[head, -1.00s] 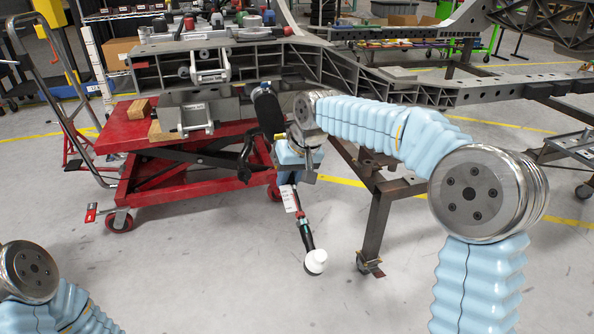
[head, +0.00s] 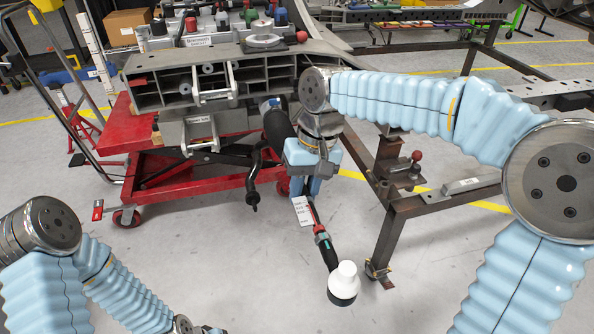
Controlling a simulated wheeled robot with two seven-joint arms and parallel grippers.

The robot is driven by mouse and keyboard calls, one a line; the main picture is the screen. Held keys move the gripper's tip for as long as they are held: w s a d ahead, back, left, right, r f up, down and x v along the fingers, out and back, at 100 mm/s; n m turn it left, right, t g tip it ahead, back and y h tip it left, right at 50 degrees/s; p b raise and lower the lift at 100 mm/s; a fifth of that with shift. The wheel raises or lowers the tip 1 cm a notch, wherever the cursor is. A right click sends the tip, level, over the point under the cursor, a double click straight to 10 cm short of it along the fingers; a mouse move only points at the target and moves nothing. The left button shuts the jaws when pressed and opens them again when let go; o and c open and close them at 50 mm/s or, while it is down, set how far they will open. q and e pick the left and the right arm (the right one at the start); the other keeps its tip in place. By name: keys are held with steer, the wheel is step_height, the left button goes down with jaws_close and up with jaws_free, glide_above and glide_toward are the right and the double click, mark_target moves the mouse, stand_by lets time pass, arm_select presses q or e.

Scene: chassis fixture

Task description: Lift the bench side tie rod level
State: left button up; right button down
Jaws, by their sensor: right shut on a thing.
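The tie rod (head: 318,222) is a dark rod with a white tag, red and green bands, and a white cap (head: 343,284) at its lower end. It slopes down to the right, not level, above the floor. My right gripper (head: 307,186) is shut on its upper part, just below a black cylinder (head: 278,125). The gripper hides where the rod and cylinder meet. My left arm comes in at the lower left, but its gripper is below the picture's edge.
A black bent part (head: 254,185) hangs left of my right gripper. A brown steel stand (head: 392,240) with a leg and foot is close to the white cap. The floor in front is clear.

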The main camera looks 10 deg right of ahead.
steer(key=shift+w+r, duration=0.15)
steer(key=shift+r, duration=0.25)
arm_select(q)
steer(key=shift+w+r, duration=0.2)
steer(key=shift+w, duration=0.15)
arm_select(e)
steer(key=c, duration=1.1)
jaws_free()
steer(key=shift+f, duration=0.1)
arm_select(q)
step_height(320, 180, up, 2)
steer(key=shift+r+p, duration=0.1)
steer(key=shift+p, duration=0.9)
arm_select(e)
steer(key=v, duration=1.3)
steer(key=shift+r, duration=0.4)
